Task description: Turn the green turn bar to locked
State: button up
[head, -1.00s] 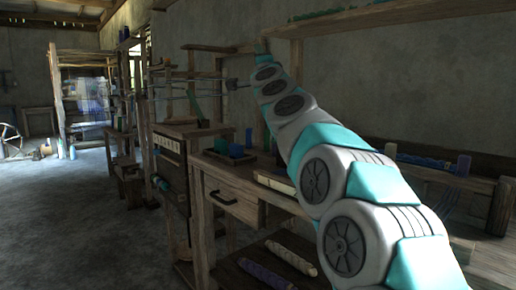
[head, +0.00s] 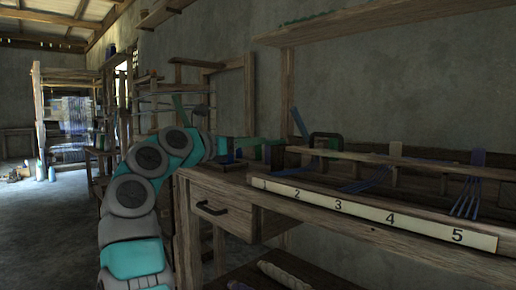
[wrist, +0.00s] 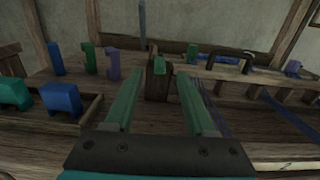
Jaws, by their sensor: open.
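In the wrist view, a small green piece (wrist: 160,66), which looks like the green turn bar, sits on top of a short wooden post (wrist: 157,86). I see it nearly end-on, so its angle is hard to tell. My gripper (wrist: 157,82) is open with green fingers on either side of this sightline. The post appears beyond the fingertips, and nothing is held. In the head view, my gripper (head: 272,142) points right over the bench.
The bench has a numbered strip (head: 370,215) along its front and a drawer (head: 222,207) below. Blue forks (head: 468,195) rest at the right.

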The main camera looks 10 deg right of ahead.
aim_at(269, 141)
jog(key=shift+a+f, duration=0.1)
jog(key=shift+f, duration=0.25)
jog(key=x, duration=0.7)
jog(key=shift+w+d+p, duration=0.2)
jog(key=shift+d+p, duration=0.1)
jog(key=shift+p, duration=0.05)
grip_shut()
